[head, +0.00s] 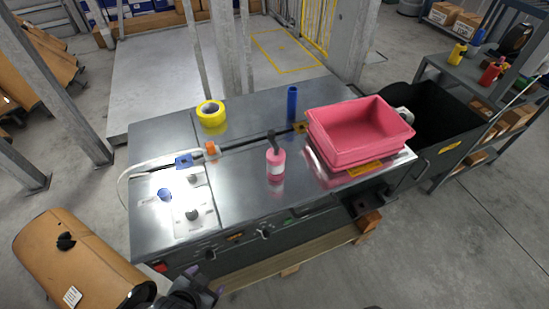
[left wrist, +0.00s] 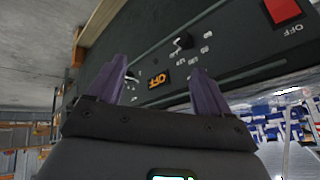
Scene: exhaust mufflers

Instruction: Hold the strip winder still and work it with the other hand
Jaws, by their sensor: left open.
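No part is clearly marked as the strip winder. A steel-topped machine (head: 240,190) with a dark front stands in the middle of the head view. My left gripper (head: 212,292) is low at the bottom of the head view, in front of the machine. In the left wrist view its two purple fingers (left wrist: 158,70) are apart with nothing between them. They face the machine's dark front panel, with a small knob (left wrist: 182,42) beyond them. My right gripper does not show.
On the top are a pink bin (head: 360,130), a pink bottle (head: 276,163), a yellow tape roll (head: 211,113) and a blue cylinder (head: 292,102). A black bin (head: 435,118) adjoins the right end. Steel posts stand behind.

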